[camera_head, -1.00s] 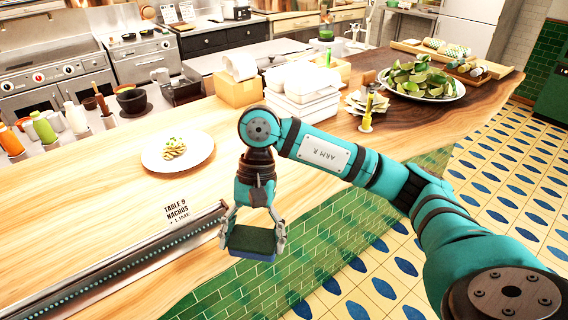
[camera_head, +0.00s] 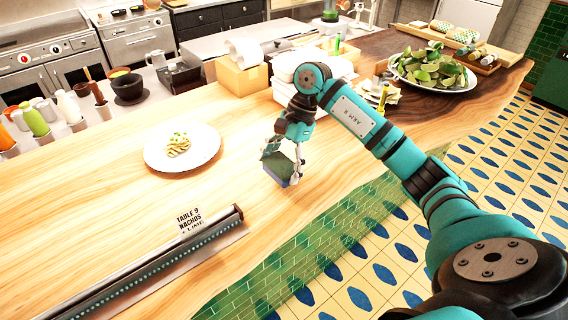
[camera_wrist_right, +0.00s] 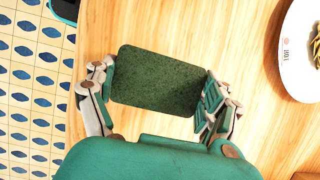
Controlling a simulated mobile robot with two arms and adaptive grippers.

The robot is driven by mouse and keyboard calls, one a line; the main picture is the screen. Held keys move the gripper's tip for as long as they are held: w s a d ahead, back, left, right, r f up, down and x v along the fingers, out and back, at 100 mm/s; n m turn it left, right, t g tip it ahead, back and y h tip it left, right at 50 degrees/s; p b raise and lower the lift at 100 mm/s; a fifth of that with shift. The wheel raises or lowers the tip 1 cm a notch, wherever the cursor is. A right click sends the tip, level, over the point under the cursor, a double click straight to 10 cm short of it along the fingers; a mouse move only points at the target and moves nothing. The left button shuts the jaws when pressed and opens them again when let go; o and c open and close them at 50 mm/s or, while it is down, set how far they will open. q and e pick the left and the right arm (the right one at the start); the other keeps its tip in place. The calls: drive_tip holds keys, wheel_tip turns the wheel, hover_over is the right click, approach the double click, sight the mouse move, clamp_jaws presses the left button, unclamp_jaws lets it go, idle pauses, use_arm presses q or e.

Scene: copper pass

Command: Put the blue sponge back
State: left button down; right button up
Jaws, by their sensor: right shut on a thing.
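The sponge (camera_head: 279,165) is in my right gripper (camera_head: 283,160), above the wooden counter near its front edge. It has a dark green top and a blue body below, and it is tilted. In the right wrist view the sponge (camera_wrist_right: 157,80) shows its green face, with one finger of the right gripper (camera_wrist_right: 158,92) on each of its short sides. The fingers are shut on it. Whether it touches the counter, I cannot tell. My left gripper is in no view.
A white plate of food (camera_head: 182,146) stands left of my right gripper. A ticket rail (camera_head: 150,270) runs along the front. White containers (camera_head: 290,66), a cardboard box (camera_head: 241,77) and a plate of limes (camera_head: 433,70) stand behind. The counter between plate and gripper is clear.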

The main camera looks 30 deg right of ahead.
sight(284, 170)
drive_tip(key=shift+w+d, duration=0.4)
drive_tip(key=shift+d, duration=0.3)
drive_tip(key=shift+f+p, duration=0.45)
drive_tip(key=shift+p, duration=0.05)
wheel_tip(284, 170, down, 3)
drive_tip(key=shift+r+p, duration=0.15)
drive_tip(key=shift+p, duration=0.5)
drive_tip(key=shift+f+b, duration=0.25)
drive_tip(key=shift+b, duration=0.05)
drive_tip(key=o, duration=0.7)
drive_tip(key=shift+r, duration=0.1)
drive_tip(key=shift+o, duration=0.9)
drive_tip(key=shift+r+p, duration=0.25)
drive_tip(key=shift+p, duration=0.1)
use_arm(q)
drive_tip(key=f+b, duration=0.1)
drive_tip(key=b, duration=0.1)
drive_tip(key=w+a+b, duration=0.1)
drive_tip(key=b, duration=0.1)
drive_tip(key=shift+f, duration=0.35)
use_arm(e)
drive_tip(key=v, duration=1.1)
drive_tip(key=shift+d+r, duration=0.25)
drive_tip(key=shift+r, duration=0.1)
